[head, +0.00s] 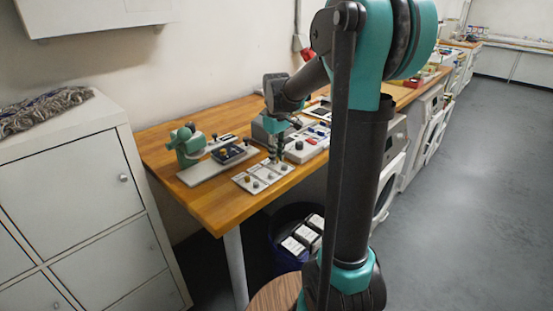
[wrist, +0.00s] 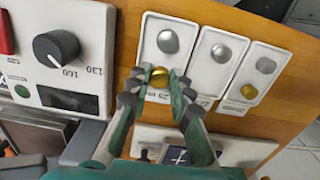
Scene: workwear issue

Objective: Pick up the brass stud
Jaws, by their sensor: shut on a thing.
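A round brass stud (wrist: 160,75) sits between the fingertips of my gripper (wrist: 160,82) in the wrist view, at the lower end of the leftmost white card. My gripper is shut on it. I cannot tell whether the stud touches the card or is just above it. In the head view my gripper (head: 277,156) points down at the white cards (head: 248,184) near the table's front edge, and the held stud is too small to make out. Another brass stud (wrist: 249,92) lies on the rightmost card, below a silver stud (wrist: 266,65).
Silver studs lie on the left card (wrist: 168,42) and middle card (wrist: 221,53). A grey device with a black dial (wrist: 56,48) stands close to the left in the wrist view. A teal press (head: 187,143) stands at the table's left. A dark bin with boxes (head: 302,236) is below.

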